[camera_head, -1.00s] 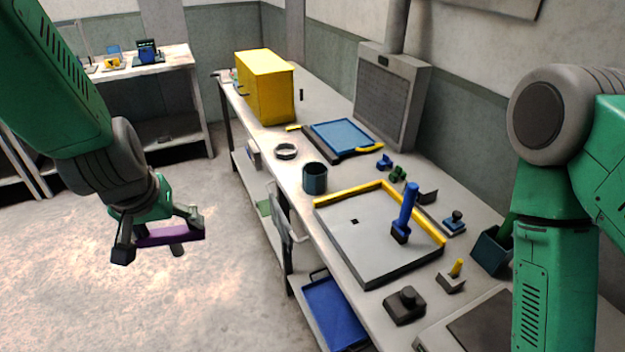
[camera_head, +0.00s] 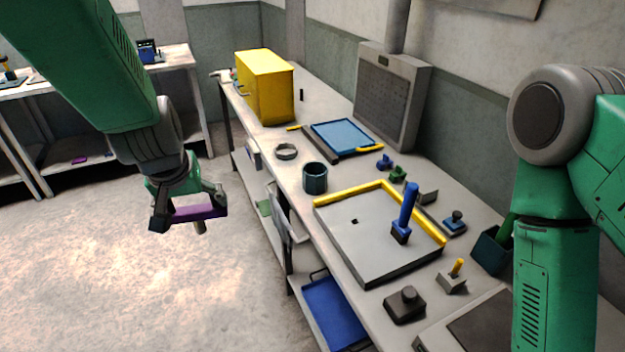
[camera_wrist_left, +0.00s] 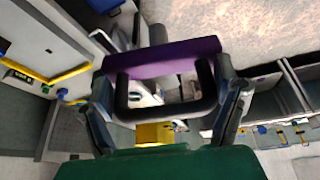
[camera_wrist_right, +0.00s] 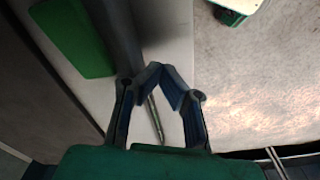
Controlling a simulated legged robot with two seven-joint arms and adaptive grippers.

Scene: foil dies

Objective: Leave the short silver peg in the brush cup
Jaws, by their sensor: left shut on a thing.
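My left gripper (camera_head: 188,212) is shut on a purple bar (camera_head: 198,213) over open floor, left of the bench. In the left wrist view the purple bar (camera_wrist_left: 165,58) spans the fingers, with a dark U-shaped piece before it. A short grey stub (camera_head: 200,228) hangs just below the bar; I cannot tell if it is the silver peg. A round dark-teal cup (camera_head: 315,179) stands on the bench. A square dark-teal cup (camera_head: 491,251) with a green handle is at right; which is the brush cup is unclear. My right gripper (camera_wrist_right: 161,72) looks shut and empty, near a thin grey rod.
A grey tray with yellow edges (camera_head: 365,262) holds an upright blue-handled tool (camera_head: 406,214). Behind are a grey ring (camera_head: 286,151), a blue panel (camera_head: 342,135) and a yellow box (camera_head: 265,86). A dark knobbed block (camera_head: 405,304) sits at the front. The floor at left is clear.

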